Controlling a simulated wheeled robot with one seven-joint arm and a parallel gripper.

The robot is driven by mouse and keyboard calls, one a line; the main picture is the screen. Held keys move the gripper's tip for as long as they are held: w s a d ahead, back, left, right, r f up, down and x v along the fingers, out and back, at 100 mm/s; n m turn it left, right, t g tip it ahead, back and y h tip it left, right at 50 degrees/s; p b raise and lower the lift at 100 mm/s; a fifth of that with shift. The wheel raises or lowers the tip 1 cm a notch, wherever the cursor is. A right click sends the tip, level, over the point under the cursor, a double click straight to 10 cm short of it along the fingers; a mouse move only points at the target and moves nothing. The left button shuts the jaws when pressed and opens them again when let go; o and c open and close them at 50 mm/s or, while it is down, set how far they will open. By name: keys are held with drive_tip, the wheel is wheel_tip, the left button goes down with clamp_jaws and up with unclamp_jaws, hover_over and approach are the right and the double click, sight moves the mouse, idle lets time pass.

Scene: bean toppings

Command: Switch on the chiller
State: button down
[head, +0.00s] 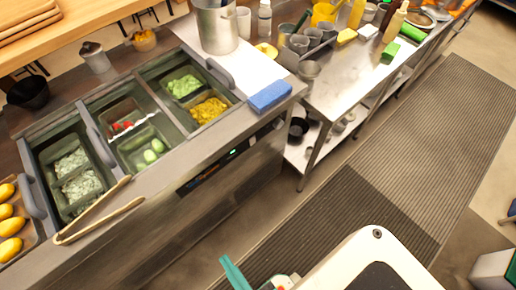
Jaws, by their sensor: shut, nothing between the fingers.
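The chiller (150,215) is the long stainless counter on the left in the head view, with open topping wells in its top. A dark control strip (190,187) runs along its front face. A small green light (233,152) glows on the strip, and blue and orange marks show near its left part. The strip is too small to make out single buttons or a switch. My gripper is not clearly in view. A teal and white part of me is cut off at the bottom edge, and I cannot see any fingers there.
Wooden tongs (100,211) lie on the chiller's front edge. A blue sponge (270,96) sits at its right corner. A steel table (345,85) with cups and bottles stands to the right. Dark ribbed mats (415,150) cover the open floor before the counters.

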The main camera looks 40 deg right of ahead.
drive_tip(key=w+d+f+n+y, duration=0.1)
drive_tip(key=w+d+f+n, duration=0.1)
drive_tip(key=d+f+n, duration=1)
drive_tip(key=w+d+r+n, duration=0.1)
drive_tip(key=w+d+n, duration=0.1)
drive_tip(key=w+d, duration=0.2)
drive_tip(key=w+d+n, duration=0.2)
drive_tip(key=w+d, duration=0.2)
drive_tip(key=d, duration=0.5)
drive_tip(key=w+d+r+n+t, duration=0.1)
drive_tip(key=w+d+n, duration=0.1)
drive_tip(key=w+d, duration=0.2)
drive_tip(key=d, duration=0.3)
drive_tip(key=shift+w+d+r+n, duration=0.25)
drive_tip(key=shift+d+r+n, duration=0.05)
drive_tip(key=shift+d+n, duration=0.1)
drive_tip(key=shift+w, duration=0.15)
approach(253, 144)
drive_tip(key=w, duration=0.3)
drive_tip(key=w+f, duration=0.1)
drive_tip(key=w, duration=0.1)
drive_tip(key=shift+w+a, duration=0.1)
drive_tip(key=shift+w, duration=0.55)
